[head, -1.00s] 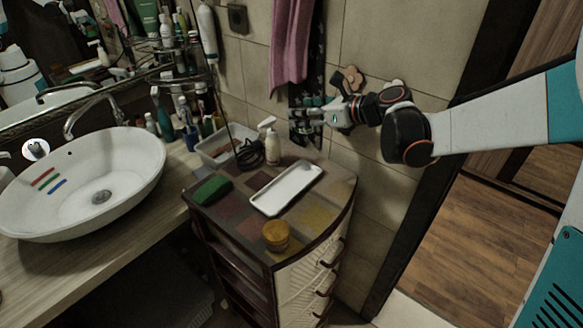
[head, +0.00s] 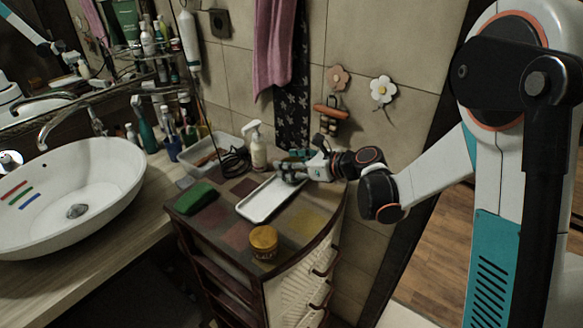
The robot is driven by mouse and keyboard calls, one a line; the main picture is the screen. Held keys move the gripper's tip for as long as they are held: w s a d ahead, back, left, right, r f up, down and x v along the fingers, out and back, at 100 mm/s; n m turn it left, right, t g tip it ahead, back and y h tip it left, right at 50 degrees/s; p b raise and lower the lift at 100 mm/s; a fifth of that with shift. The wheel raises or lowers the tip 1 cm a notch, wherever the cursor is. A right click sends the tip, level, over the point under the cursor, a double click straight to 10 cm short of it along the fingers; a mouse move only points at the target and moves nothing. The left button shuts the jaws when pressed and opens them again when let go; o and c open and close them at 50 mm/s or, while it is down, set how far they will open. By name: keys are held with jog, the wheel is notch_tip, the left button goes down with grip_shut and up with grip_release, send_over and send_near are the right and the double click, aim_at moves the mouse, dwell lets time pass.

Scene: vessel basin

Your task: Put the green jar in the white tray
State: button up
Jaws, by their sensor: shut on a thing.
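The white tray (head: 262,205) lies flat on the patterned cabinet top and looks empty. My gripper (head: 284,171) is low over the tray's far right end, its fingers pointing left. It is shut on a small dark green thing, which I take to be the green jar; the fingers mostly hide it. I cannot tell whether the jar touches the tray.
A yellow jar (head: 264,241) stands in front of the tray and a green sponge (head: 196,197) lies left of it. A white pump bottle (head: 257,148), a black cable (head: 234,161) and a plastic bin (head: 197,160) are behind. A basin (head: 105,190) is at left.

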jog(key=shift+f, duration=0.2)
jog(key=o, duration=1.2)
jog(key=shift+c, duration=0.2)
jog(key=shift+r, duration=0.15)
jog(key=p+v, duration=0.3)
jog(key=v, duration=0.9)
jog(key=s+d+r+n+h, duration=0.2)
jog(key=s+d+n+h, duration=0.1)
jog(key=s+n, duration=0.5)
jog(key=s+d+r+n+h, duration=0.1)
jog(key=s+d+n+h, duration=0.2)
jog(key=s+n, duration=0.6)
jog(key=s+d+r+n+g+h, duration=0.1)
jog(key=s+d+r+n+h, duration=0.1)
jog(key=s+n, duration=0.6)
jog(key=shift+s+d+r+n+h, duration=0.35)
jog(key=shift+d+h, duration=0.5)
jog(key=shift+h, duration=0.45)
